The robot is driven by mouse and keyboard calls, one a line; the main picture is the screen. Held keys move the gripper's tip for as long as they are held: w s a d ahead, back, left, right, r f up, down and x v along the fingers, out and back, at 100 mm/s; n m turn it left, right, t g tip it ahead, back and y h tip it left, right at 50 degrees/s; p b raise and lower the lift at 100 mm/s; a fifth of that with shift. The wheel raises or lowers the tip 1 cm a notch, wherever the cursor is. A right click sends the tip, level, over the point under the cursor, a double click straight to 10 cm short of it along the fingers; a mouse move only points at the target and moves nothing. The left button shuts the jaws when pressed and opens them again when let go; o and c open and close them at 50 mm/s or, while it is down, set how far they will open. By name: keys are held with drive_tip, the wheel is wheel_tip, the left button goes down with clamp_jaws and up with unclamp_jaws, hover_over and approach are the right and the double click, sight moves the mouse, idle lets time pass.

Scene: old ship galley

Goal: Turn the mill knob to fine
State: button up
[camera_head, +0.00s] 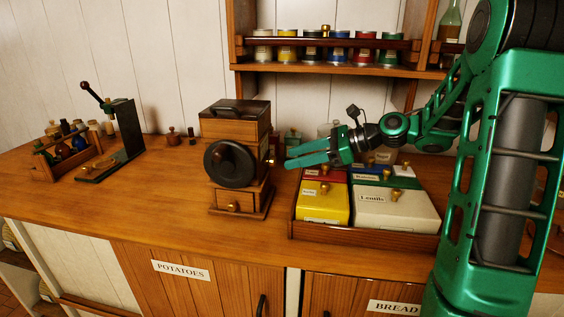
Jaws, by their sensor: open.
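The mill (236,125) is a dark wooden box with a drawer at its base, standing upright on the counter in the middle of the view. A large black round knob (230,164) faces front on it; I cannot make out any fine or coarse marking. A small brass piece (271,162) sticks out of its right side. My gripper (289,159) is open and empty, just right of the mill, with its green fingers pointing left towards it. The fingertips appear close to the brass piece; I cannot tell the exact gap in depth. No contact with the black knob shows.
A wooden tray (293,225) of coloured, labelled boxes stands below and right of my gripper. A shelf (330,70) with several jars is behind. A lever device (125,135) and a bottle rack (62,160) stand left.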

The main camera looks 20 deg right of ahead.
sight(271, 162)
drive_tip(key=shift+x, duration=2.2)
drive_tip(key=shift+s, duration=0.1)
